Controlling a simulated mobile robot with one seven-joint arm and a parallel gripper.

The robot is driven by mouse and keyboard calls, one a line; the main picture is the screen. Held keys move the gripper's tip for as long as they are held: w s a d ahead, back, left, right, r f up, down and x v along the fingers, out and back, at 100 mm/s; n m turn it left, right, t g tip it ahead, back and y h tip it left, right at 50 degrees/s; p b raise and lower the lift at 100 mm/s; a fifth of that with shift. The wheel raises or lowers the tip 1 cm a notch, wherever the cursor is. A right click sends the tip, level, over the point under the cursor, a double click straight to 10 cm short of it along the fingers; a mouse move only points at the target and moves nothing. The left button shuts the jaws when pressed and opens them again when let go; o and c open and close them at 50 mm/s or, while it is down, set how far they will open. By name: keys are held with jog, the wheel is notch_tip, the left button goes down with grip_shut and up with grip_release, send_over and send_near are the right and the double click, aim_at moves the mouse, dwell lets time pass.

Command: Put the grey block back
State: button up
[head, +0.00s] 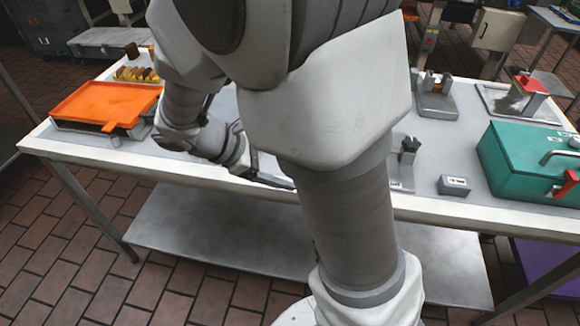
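A small grey block (453,186) with a pale label on its front sits on the table near the front edge, right of my arm. To its left, a dark upright piece stands on a light base (407,152), partly hidden by my arm. My gripper (268,178) is low over the front of the table, left of my arm's column and well away from the grey block. Only a dark slender part of it shows; my arm hides the rest. I cannot see whether it is open or holds anything.
The table (460,211) carries an orange tray (105,103) at left and a yellow item (137,75) behind it. A teal box (530,160) with a red latch stands at right. A grey fixture (436,102) and a plate with a red block (530,85) stand behind.

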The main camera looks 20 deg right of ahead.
jog(key=s+a+r+m+t+y, duration=0.2)
jog(key=s+r+m+t+y, duration=0.3)
jog(key=s+r+m+y, duration=0.4)
notch_tip(320, 180, up, 2)
jog(key=s+m, duration=0.2)
jog(key=m, duration=0.3)
jog(key=shift+s+a+r+t, duration=0.15)
jog(key=shift+s+a+t, duration=0.05)
jog(key=shift+a+t, duration=0.1)
jog(key=shift+r, duration=0.1)
notch_tip(320, 180, up, 7)
jog(key=p, duration=0.7)
